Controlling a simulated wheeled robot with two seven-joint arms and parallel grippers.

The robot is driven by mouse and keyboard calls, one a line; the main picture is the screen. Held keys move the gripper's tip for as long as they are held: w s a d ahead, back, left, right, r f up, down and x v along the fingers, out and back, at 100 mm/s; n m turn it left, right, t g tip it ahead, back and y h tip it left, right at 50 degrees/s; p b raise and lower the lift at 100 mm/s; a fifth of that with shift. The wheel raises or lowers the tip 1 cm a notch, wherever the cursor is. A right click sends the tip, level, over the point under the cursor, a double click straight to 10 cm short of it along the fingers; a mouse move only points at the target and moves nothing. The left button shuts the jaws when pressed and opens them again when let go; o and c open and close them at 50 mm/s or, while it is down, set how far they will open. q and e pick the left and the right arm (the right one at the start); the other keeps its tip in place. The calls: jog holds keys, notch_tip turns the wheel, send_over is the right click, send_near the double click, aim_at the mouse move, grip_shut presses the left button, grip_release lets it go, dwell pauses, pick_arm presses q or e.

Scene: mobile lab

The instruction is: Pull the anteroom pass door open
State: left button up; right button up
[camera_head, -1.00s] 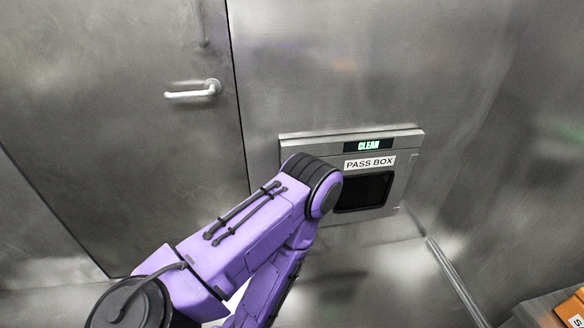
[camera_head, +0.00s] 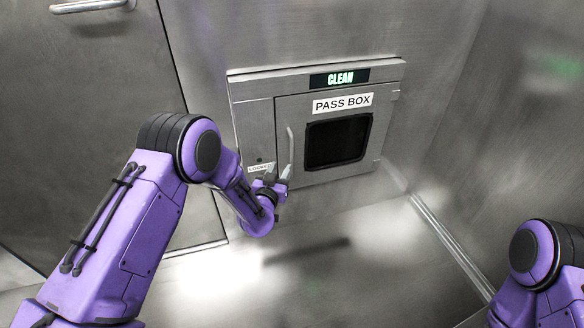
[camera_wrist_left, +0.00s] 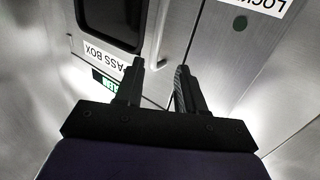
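The pass box door (camera_head: 292,108) is a grey metal panel with a dark window (camera_head: 337,141) and a "PASS BOX" label, and it looks closed. Its upright bar handle (camera_head: 291,146) is on the left side of the door. My left gripper (camera_head: 277,172) is at the handle's lower part. In the left wrist view, upside down, the left gripper (camera_wrist_left: 159,65) has its fingers apart, with the handle (camera_wrist_left: 160,36) showing between the tips. I cannot tell whether they touch it. My right arm (camera_head: 540,268) enters at lower right; its gripper is out of frame.
A green "CLEAN" display (camera_head: 340,78) is above the door. A small "LOCKED" label (camera_head: 258,168) sits left of the handle, partly covered. A larger door with a lever handle (camera_head: 92,5) is at left. The floor (camera_head: 330,262) below the box is clear.

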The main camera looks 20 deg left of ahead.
aim_at(291, 147)
pick_arm(q)
jog(key=shift+t, duration=0.3)
jog(key=w, duration=0.3)
jog(key=w+b, duration=0.1)
jog(key=w, duration=0.3)
jog(key=w+r, duration=0.1)
jog(key=w, duration=0.2)
jog(key=shift+w+d+b, duration=0.2)
jog(key=shift+w+b, duration=0.2)
jog(key=shift+w+r, duration=0.1)
jog(key=shift+w, duration=0.35)
grip_shut()
pick_arm(e)
notch_tip(291, 147, down, 3)
jog(key=shift+r, duration=0.15)
